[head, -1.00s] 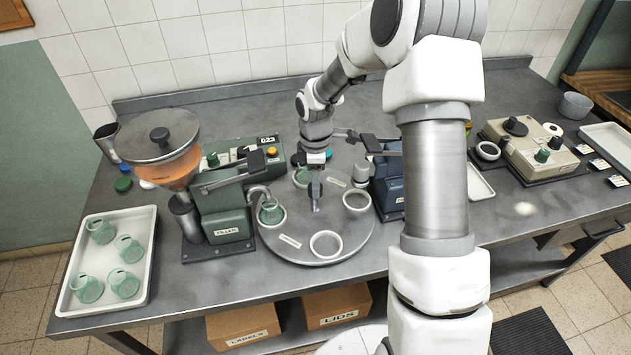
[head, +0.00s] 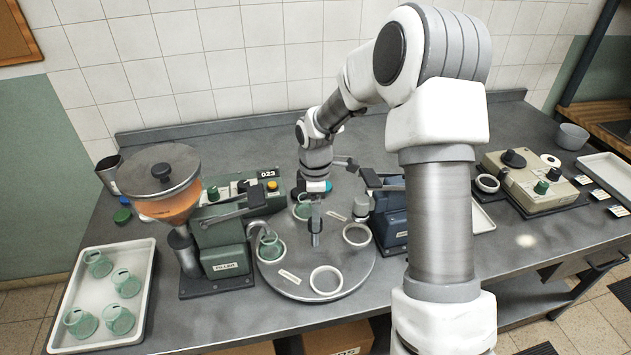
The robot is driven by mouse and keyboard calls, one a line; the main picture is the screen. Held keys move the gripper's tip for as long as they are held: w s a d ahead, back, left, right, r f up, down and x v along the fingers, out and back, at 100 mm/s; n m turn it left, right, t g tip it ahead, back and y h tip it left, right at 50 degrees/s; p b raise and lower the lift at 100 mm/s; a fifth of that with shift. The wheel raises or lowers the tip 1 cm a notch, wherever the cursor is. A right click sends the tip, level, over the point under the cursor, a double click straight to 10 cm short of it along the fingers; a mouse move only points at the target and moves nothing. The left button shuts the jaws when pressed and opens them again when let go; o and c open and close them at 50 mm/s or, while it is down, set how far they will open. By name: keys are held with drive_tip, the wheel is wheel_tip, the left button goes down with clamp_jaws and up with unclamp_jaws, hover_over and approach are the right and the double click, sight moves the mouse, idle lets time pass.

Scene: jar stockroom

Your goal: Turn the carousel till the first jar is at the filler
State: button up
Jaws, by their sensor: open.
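The round grey carousel (head: 352,277) stands mid-bench with white ring seats around its top. One green glass jar (head: 271,248) sits in the left seat, close to the filler's spout. A second green jar (head: 302,209) is at the back left of the carousel, partly hidden by my gripper. The front seat (head: 326,281) and the right seat (head: 356,235) look empty. The green filler (head: 222,240) stands left of the carousel, with its orange-filled hopper. My gripper (head: 316,220) points down over the middle of the carousel, open; its contact with anything there is unclear.
A white tray (head: 152,262) with several green jars lies at the left. A dark blue machine (head: 390,215) stands close to the carousel's right. A beige device (head: 525,180) is farther right. Open bench lies behind the carousel.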

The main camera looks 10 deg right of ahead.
wheel_tip(320, 180, up, 16)
drive_tip(key=shift+f, duration=0.25)
drive_tip(key=s+r+m+t+h, duration=0.1)
drive_tip(key=s+r+m, duration=0.3)
drive_tip(key=s, duration=0.3)
drive_tip(key=s+r+m+t, duration=0.2)
drive_tip(key=s+r+m, duration=0.25)
drive_tip(key=s, duration=0.25)
drive_tip(key=s+m+t+y, duration=0.1)
drive_tip(key=s+m+t, duration=0.1)
drive_tip(key=s+m, duration=0.5)
drive_tip(key=s, duration=0.5)
drive_tip(key=shift+d+f+t, duration=0.15)
drive_tip(key=shift+t, duration=0.15)
